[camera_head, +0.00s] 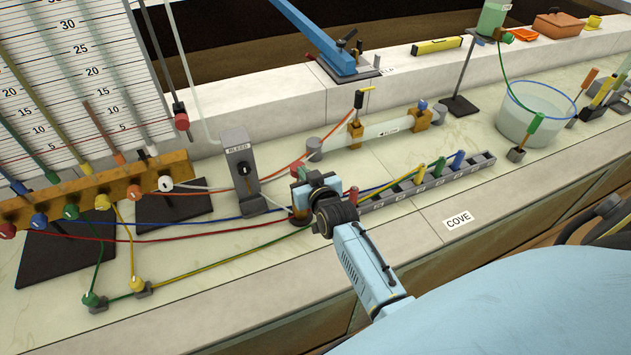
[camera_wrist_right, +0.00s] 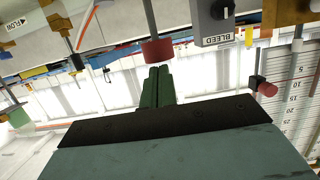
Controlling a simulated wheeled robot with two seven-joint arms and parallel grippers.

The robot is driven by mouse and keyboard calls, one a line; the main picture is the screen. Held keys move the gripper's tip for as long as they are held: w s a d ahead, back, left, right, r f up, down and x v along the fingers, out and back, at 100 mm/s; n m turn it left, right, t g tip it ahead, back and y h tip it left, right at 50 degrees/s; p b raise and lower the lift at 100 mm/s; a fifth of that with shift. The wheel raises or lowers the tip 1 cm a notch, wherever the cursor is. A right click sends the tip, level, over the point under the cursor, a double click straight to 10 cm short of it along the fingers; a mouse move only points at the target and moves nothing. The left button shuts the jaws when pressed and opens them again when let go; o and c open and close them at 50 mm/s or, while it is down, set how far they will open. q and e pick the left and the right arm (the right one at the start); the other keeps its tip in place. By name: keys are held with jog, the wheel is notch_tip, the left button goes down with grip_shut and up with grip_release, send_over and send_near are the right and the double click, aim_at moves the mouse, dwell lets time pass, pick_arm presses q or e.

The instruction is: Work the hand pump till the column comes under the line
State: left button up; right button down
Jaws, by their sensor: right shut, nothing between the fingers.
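My right gripper (camera_head: 303,190) is shut and empty, low over the bench beside the bleed box. In the right wrist view its green fingers (camera_wrist_right: 157,86) are together, close to the red end (camera_wrist_right: 157,50) of a grey rod. The rod looks like the hand pump's plunger; I cannot tell whether the fingers touch it. In the head view my gripper hides most of it, with a dark round base (camera_head: 300,218) showing below. The column board (camera_head: 85,60) has coloured tubes and a printed scale. A red knob (camera_head: 182,121) is on a rod beside it. My left gripper is out of view.
The grey bleed box (camera_head: 240,165) stands left of my right gripper. Coloured hoses cross the bench. A rack of plugs (camera_head: 480,161) lies to the right. A blue lever (camera_head: 320,40) is on the back ledge. A clear water bowl (camera_head: 535,115) stands at right.

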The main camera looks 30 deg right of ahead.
jog(key=v, duration=0.7)
jog(key=shift+s, duration=0.3)
jog(key=shift+r, duration=0.15)
dwell(2.4)
notch_tip(320, 180, up, 5)
jog(key=b, duration=0.5)
jog(key=shift+a, duration=0.1)
jog(key=w+d+f, duration=0.1)
jog(key=w+f, duration=0.5)
jog(key=w, duration=0.3)
jog(key=shift+w+d+f, duration=0.2)
jog(key=shift+w+f, duration=0.05)
jog(key=shift+f, duration=0.05)
